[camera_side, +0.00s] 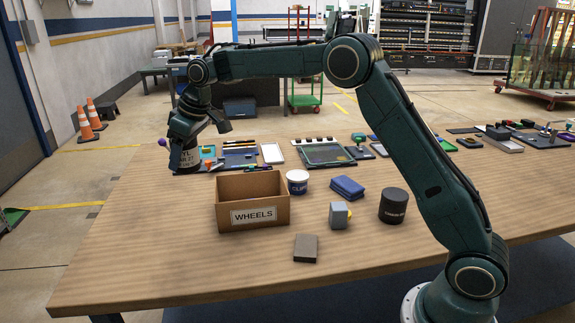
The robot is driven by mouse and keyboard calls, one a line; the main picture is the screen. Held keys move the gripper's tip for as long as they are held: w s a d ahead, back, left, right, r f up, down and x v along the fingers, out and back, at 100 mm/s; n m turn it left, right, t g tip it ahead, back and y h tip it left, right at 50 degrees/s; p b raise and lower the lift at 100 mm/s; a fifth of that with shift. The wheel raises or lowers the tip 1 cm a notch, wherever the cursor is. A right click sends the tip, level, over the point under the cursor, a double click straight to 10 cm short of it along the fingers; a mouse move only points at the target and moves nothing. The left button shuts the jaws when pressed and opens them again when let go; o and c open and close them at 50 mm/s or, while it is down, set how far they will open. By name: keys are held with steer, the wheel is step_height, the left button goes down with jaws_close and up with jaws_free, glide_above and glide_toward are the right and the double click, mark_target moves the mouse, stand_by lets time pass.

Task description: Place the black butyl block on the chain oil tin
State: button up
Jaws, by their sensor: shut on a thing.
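My gripper (184,136) is at the back left of the table, pointing down. It is shut on a small dark thing, probably the black butyl block, mostly hidden by the jaws. Directly below stands a dark tin with a white label (186,160), close under the jaws; I cannot tell whether they touch. Its lettering is only partly readable. A black round tin (394,206) stands upright at the right front, its small print unreadable. I cannot tell for certain which one is the chain oil tin.
A box marked WHEELS (253,214), a white tub (297,182), a blue folded stack (347,187), a grey cube-like thing (339,216) and a grey-brown block (305,248) stand mid-table. Tools and trays line the back. The left front is clear.

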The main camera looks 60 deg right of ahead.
steer(key=s+d+r+m+h, duration=0.15)
steer(key=s+d+m, duration=0.3)
steer(key=d, duration=0.45)
steer(key=s+d+r+m+g+h, duration=0.15)
steer(key=s+d+m, duration=0.35)
steer(key=d, duration=0.5)
steer(key=s+d+r+m+h, duration=0.1)
steer(key=s+d+m+h, duration=0.25)
steer(key=d+m, duration=0.4)
step_height(320, 180, up, 4)
steer(key=m+g+y, duration=0.2)
steer(key=m+g, duration=0.4)
steer(key=m, duration=1)
glide_above(404, 193)
steer(key=w+a, duration=0.1)
steer(key=shift+w+a+r, duration=0.15)
steer(key=shift+w+a, duration=0.05)
steer(key=shift+h, duration=0.25)
step_height(404, 193, down, 16)
steer(key=shift+r, duration=0.1)
steer(key=shift+f, duration=2.15)
